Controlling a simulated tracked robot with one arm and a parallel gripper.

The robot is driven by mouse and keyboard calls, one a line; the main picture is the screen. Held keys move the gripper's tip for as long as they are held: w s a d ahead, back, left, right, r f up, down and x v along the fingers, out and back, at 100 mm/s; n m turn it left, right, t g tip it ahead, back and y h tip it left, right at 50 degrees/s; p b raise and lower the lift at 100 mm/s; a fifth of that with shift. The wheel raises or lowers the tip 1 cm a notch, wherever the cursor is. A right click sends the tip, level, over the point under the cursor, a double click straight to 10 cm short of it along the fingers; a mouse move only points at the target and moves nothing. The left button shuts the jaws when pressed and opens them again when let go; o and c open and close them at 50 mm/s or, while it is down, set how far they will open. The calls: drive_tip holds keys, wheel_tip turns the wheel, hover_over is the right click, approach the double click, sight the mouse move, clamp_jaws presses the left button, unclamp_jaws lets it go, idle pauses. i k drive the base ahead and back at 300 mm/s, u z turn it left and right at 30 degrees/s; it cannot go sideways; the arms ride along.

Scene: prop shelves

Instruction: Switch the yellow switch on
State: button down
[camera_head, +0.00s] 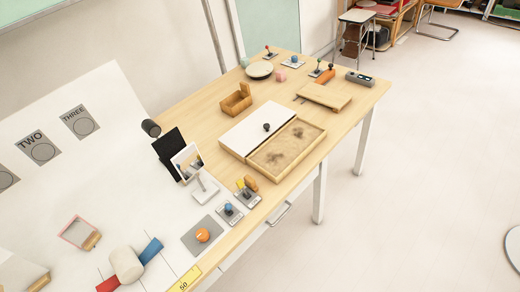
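A small switch with a yellow lever (241,185) stands near the front edge of the wooden table, on a small grey base plate (249,198). An orange-brown rounded piece (251,183) shows right beside the yellow lever, partly overlapping it in the picture. The lever seems to lean to the left, but it is too small to tell whether the switch is on or off. My gripper does not show in this view.
A blue-knobbed switch (228,208) stands just left of the yellow one, then an orange button (203,235) on a grey plate. A white lever stand (205,189) and a sandy tray (287,148) are close by. Free floor (430,190) lies to the right.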

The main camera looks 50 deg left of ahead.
sight(239, 184)
drive_tip(key=u, duration=0.4)
drive_tip(key=i, duration=1.05)
drive_tip(key=u, duration=0.7)
